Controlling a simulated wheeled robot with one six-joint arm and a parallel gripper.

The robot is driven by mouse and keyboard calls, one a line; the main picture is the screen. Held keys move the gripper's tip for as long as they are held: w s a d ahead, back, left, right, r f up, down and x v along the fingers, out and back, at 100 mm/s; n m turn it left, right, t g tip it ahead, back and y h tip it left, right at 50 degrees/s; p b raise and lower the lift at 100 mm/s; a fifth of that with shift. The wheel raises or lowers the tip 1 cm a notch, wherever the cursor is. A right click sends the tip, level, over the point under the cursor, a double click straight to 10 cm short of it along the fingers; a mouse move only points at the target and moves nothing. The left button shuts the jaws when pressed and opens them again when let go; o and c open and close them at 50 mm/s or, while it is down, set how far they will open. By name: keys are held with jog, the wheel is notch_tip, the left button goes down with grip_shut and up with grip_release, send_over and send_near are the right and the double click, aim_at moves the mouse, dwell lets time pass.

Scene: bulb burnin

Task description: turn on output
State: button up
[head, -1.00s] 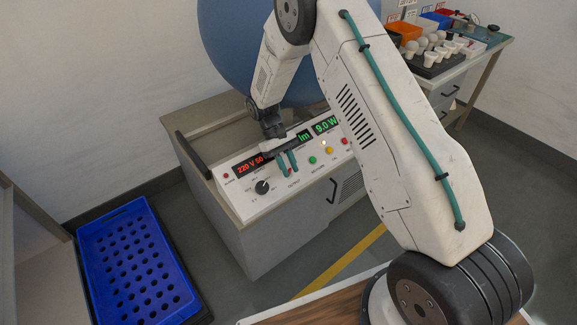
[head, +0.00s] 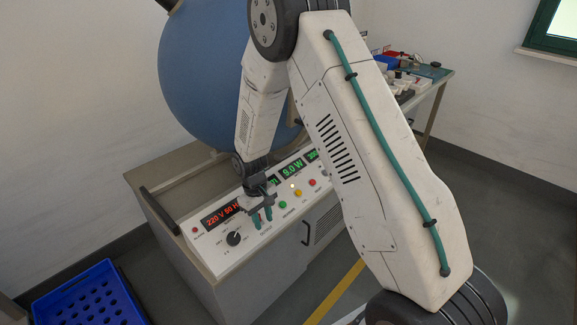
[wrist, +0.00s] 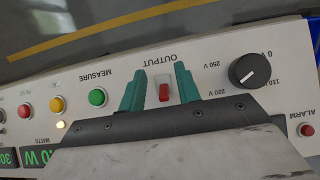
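The red OUTPUT switch (wrist: 164,92) sits in a white plate on the instrument panel (wrist: 222,68), seen upside down in the wrist view. My gripper (wrist: 160,84) is open, with one teal finger on each side of the switch and a gap to both. Nothing is held. In the head view my gripper (head: 262,218) is at the front of the panel, between the black knob and the green button, and the switch cannot be made out there. The red display (head: 221,214) reads about 220 V 50 Hz and a green display (head: 292,170) reads 9.0 W.
The black voltage knob (wrist: 250,71) and red ALARM lamp (wrist: 307,130) lie right of the switch in the wrist view. The green MEASURE button (wrist: 97,97) lies left. A large blue sphere (head: 200,75) stands behind the panel. A blue crate (head: 88,297) is on the floor.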

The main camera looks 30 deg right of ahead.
jog(key=shift+s+d+f+t+y, duration=0.1)
jog(key=shift+s+t+y, duration=0.1)
jog(key=shift+t, duration=0.35)
jog(key=shift+s+d+f+t+y, duration=0.1)
jog(key=shift+s+t, duration=0.05)
jog(key=shift+t, duration=0.4)
jog(key=s+r, duration=0.4)
jog(key=r, duration=0.5)
jog(key=s+d+r+m, duration=0.1)
jog(key=s+r, duration=0.3)
jog(key=r, duration=0.6)
jog(key=s+r, duration=0.4)
jog(key=r, duration=0.5)
jog(key=shift+s+d+r+m, duration=0.15)
jog(key=shift+d+r+m, duration=0.1)
jog(key=shift+d+m, duration=0.15)
jog(key=s+r+m, duration=0.1)
jog(key=s+r, duration=0.2)
jog(key=s, duration=0.6)
jog(key=s+d+r+t, duration=0.1)
jog(key=s+r, duration=0.3)
jog(key=s, duration=0.4)
jog(key=shift+s+r+m, duration=0.3)
jog(key=shift+s+m, duration=0.1)
